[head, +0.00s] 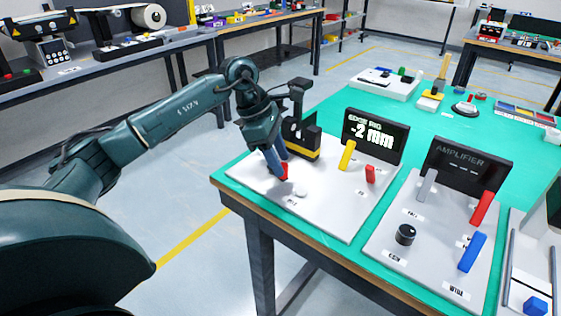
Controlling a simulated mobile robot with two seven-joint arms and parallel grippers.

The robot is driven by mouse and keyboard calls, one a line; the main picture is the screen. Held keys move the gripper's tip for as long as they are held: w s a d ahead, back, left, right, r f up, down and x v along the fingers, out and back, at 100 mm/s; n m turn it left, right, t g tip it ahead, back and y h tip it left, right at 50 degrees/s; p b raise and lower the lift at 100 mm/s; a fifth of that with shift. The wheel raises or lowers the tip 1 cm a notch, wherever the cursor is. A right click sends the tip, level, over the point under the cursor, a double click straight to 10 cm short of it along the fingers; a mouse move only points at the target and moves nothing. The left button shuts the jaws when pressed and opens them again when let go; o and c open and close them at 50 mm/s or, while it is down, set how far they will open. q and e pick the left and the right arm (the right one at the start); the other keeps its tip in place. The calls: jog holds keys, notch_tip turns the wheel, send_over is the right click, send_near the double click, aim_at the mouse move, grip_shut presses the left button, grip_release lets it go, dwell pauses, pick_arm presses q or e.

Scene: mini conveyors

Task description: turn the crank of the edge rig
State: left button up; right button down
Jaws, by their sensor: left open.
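The edge rig is a white panel (330,208) at the table's left corner. Its display (375,136) reads "EDGE RIG -2 mm". My left gripper (279,170) is over the panel's left part, pointing down, with its jaws open. A small red part (284,172) shows at its fingertips; I cannot tell whether it belongs to the crank or touches the fingers. A black and yellow block (302,140) stands behind the gripper. No crank can be made out clearly; the gripper hides part of the panel. My right gripper is not in view.
The amplifier panel (425,262), with levers and a black dial (405,234), is to the right.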

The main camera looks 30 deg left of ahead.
pick_arm(q)
jog(key=shift+w+d+f, duration=0.1)
jog(key=shift+d+f, duration=0.15)
jog(key=shift+f, duration=0.35)
grip_shut()
jog(key=shift+w+n, duration=0.1)
jog(key=shift+n, duration=0.3)
jog(key=shift+w+d+r+n+t, duration=0.1)
jog(key=shift+w+n+t, duration=0.15)
jog(key=shift+n, duration=0.25)
jog(key=shift+w+d+n+t, duration=0.1)
jog(key=shift+n+t, duration=0.15)
jog(key=shift+n, duration=0.25)
jog(key=n, duration=0.1)
jog(key=w+n+t+y, duration=0.1)
jog(key=n, duration=0.1)
jog(key=shift+w, duration=0.1)
jog(key=shift+w+a+n+t+y+p, duration=0.1)
jog(key=shift+w+n+t+y+p, duration=0.2)
jog(key=shift+n, duration=0.65)
jog(key=shift+w+n+t+y, duration=0.1)
jog(key=shift+w+n+y, duration=0.25)
jog(key=shift+n, duration=0.6)
